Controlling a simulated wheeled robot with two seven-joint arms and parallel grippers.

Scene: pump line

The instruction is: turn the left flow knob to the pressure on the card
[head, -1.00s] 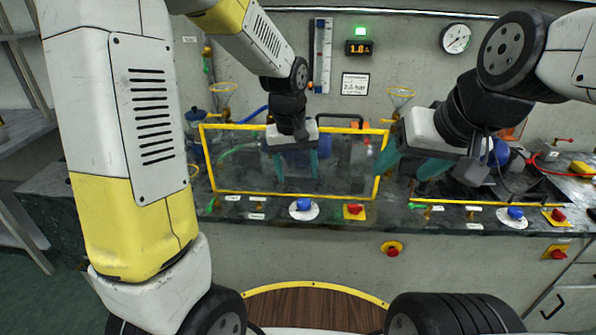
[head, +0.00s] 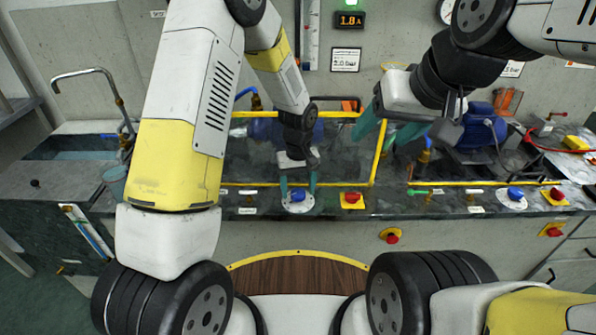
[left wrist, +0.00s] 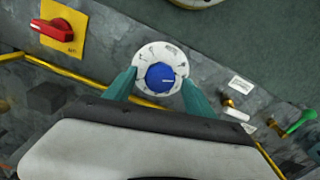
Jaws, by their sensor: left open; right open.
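The left flow knob (head: 297,196) is blue on a round white dial, on the front strip of the bench. It also shows in the left wrist view (left wrist: 160,76), with a white pointer line facing right. My left gripper (head: 298,186) is open, its teal fingertips on either side of the knob over the dial; I cannot tell if they touch it. My right gripper (head: 385,135) is open and empty, raised over the bench to the right. The card (head: 345,60) on the wall is too small to read surely. A display (head: 350,20) above it reads about 1.8.
A red switch on a yellow plate (head: 352,200) sits just right of the knob. A second blue knob (head: 515,193) is further right. A yellow frame (head: 376,160) stands behind the knob. A red stop button (head: 391,237) is on the bench front.

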